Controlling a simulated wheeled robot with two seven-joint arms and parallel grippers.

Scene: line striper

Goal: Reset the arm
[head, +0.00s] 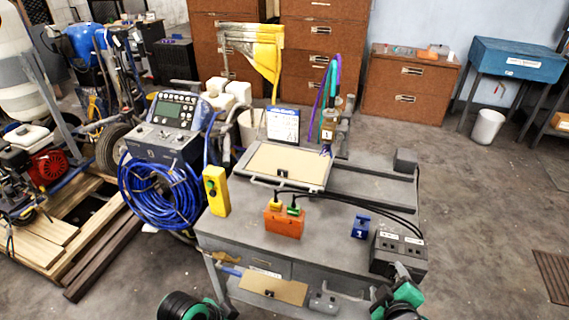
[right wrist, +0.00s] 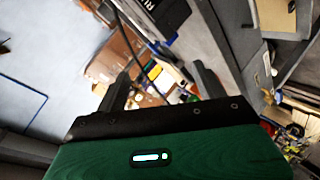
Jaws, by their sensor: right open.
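My right gripper (head: 390,281) is at the lower right in the head view, by the front right corner of the grey workbench (head: 340,258). In the right wrist view its two dark fingers (right wrist: 161,86) stand apart with nothing held between them. The green and black right arm comes in from the bottom edge. A green and black part of my left arm (head: 188,306) shows at the bottom left in the head view; its gripper fingers are not visible.
On the bench stand an orange box (head: 283,222), a small blue block (head: 361,226), a grey socket box (head: 399,254) with black cables, and a yellow control box (head: 216,191). A blue hose coil (head: 160,193) hangs at left.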

